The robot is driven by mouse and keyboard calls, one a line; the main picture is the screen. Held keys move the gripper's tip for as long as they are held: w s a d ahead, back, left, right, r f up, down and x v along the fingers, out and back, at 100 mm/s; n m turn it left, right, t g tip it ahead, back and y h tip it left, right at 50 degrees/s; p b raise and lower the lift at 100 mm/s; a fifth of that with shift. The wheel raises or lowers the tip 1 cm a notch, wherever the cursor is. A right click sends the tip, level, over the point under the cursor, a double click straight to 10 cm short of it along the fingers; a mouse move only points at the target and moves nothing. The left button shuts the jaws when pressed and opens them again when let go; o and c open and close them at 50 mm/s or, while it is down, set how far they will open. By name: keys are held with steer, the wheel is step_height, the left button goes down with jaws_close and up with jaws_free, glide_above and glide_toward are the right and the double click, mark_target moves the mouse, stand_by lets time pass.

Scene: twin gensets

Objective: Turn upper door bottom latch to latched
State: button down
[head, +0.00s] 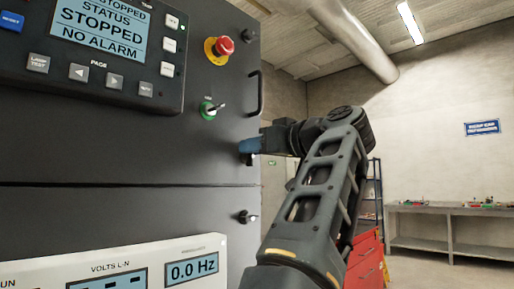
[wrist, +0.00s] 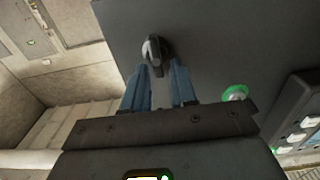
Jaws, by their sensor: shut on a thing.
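The upper door bottom latch (wrist: 155,50) is a small dark and metallic knob on the dark grey upper door (head: 120,150). In the head view it is mostly hidden behind my gripper (head: 252,146), near the right edge of the door just above the seam. In the wrist view my gripper's two blue fingers (wrist: 157,72) reach the latch, one on each side, and are shut on it. The exact angle of the latch handle is hard to tell.
A similar latch (head: 247,217) sits on the lower panel below the seam. A red cabinet (head: 366,262) and a bench (head: 450,210) stand behind at right.

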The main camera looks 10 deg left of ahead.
steer(key=shift+f, duration=0.15)
steer(key=shift+w+d+f+m+p, duration=0.15)
steer(key=shift+w+f+m+p, duration=0.15)
steer(key=shift+m+p, duration=1.95)
steer(key=shift+w+d+f+m+p, duration=0.3)
steer(key=shift+m+p, duration=0.5)
steer(key=shift+m, duration=2.9)
steer(key=shift+w+f+m+p, duration=0.15)
steer(key=shift+f+m+p, duration=0.25)
steer(key=shift+m+p, duration=1.85)
steer(key=shift+m+b, duration=0.7)
steer(key=shift+m, duration=0.2)
steer(key=c, duration=0.9)
jaws_free()
steer(key=shift+c, duration=0.2)
steer(key=shift+d, duration=0.15)
